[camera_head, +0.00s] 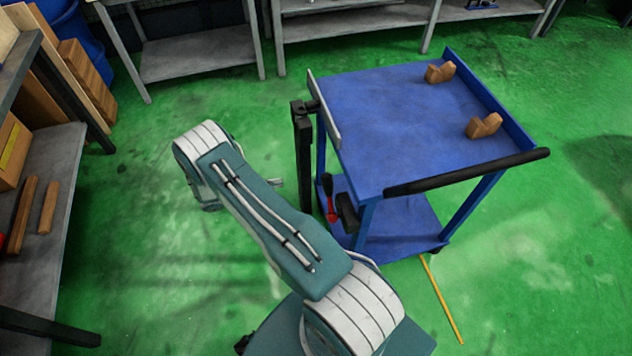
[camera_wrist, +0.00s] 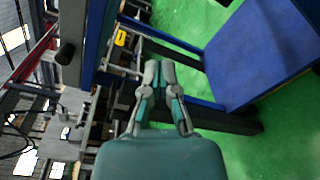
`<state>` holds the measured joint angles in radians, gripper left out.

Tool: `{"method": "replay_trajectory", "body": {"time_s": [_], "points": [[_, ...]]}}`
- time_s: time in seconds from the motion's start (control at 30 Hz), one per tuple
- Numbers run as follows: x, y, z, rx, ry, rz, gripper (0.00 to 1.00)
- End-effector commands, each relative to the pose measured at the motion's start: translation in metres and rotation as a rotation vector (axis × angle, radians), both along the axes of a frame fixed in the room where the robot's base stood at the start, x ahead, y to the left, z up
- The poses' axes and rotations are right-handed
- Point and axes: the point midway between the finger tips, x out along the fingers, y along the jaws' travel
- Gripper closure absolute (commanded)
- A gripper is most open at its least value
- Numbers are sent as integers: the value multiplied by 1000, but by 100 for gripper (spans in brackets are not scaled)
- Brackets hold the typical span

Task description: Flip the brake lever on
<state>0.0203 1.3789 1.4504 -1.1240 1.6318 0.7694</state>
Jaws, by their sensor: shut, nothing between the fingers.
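A small lever with a black grip and a red lower part (camera_head: 329,199) is at the near left corner of the blue cart (camera_head: 385,125), below its top; I take it for the brake lever. A black block sits just right of it. My gripper (camera_head: 279,183) is mostly hidden behind my arm in the head view; its tips show left of the cart's black post. In the wrist view my gripper (camera_wrist: 159,66) is shut and empty, its fingertips together. A dark rounded knob (camera_wrist: 66,53) shows at the left there; I cannot tell whether it is the lever.
The black post (camera_head: 303,150) stands between my gripper and the cart. Two wooden blocks (camera_head: 484,126) lie on the cart top, and a black handle bar (camera_head: 465,172) runs along its near edge. A grey bench (camera_head: 65,190) is at the left. Green floor is clear between.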

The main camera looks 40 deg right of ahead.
Motion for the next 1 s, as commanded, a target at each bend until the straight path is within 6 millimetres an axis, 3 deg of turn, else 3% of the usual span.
{"method": "replay_trajectory", "body": {"time_s": [0.13, 0.57, 1.0], "points": [[-4, -2, -16, -33, 17, 20, 100], [-7, -7, -17, -36, 20, 21, 100], [-40, -76, -20, -34, 20, 18, 100]]}}
